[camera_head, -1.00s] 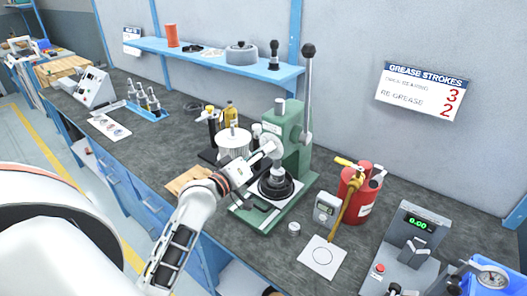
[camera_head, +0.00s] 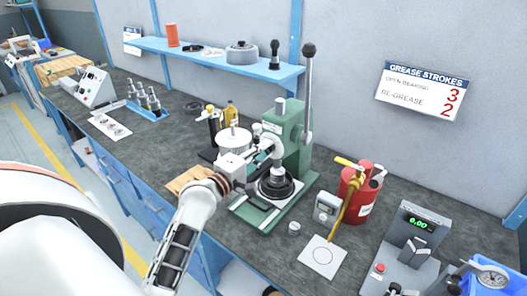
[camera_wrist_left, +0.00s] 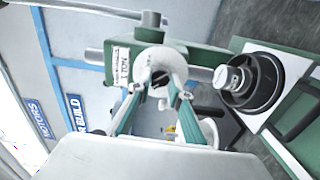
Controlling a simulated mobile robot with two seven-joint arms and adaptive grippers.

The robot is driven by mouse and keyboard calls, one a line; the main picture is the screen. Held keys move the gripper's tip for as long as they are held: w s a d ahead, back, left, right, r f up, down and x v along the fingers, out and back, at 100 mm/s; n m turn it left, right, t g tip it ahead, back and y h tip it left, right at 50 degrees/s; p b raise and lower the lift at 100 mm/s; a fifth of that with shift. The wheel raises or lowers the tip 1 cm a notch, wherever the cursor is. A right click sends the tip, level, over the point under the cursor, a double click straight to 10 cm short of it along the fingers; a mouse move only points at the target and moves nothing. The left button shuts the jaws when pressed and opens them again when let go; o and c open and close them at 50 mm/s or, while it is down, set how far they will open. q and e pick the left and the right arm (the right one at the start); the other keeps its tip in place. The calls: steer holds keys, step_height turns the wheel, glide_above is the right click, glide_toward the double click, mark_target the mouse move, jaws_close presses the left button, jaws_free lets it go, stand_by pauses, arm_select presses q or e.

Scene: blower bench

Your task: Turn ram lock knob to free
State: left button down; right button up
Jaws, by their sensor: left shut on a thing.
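The green arbor press (camera_head: 294,135) stands on the bench, its lever upright with a dark ball on top. Its body also shows in the wrist view (camera_wrist_left: 200,57), with a "1 TON" label. My left gripper (camera_head: 268,150) reaches the press head from the left. In the left wrist view its fingers (camera_wrist_left: 160,90) are closed in on the pale round ram lock knob (camera_wrist_left: 155,62) at the head, and it is shut on it. The fingers partly hide the knob, and its lock marking cannot be read. My right gripper is in neither view.
Below the press head is a black round fixture (camera_head: 277,187). A red grease canister (camera_head: 356,195), a white card (camera_head: 322,256) and a scale (camera_head: 408,250) stand to the right. Bottles (camera_head: 230,114) stand behind my gripper. A blue shelf (camera_head: 215,60) runs above.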

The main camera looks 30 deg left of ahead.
arm_select(q)
steer(key=shift+n, duration=0.3)
steer(key=c, duration=1.8)
jaws_free()
steer(key=s, duration=0.8)
steer(key=s+a, duration=0.1)
steer(key=s, duration=0.3)
steer(key=shift+s, duration=0.1)
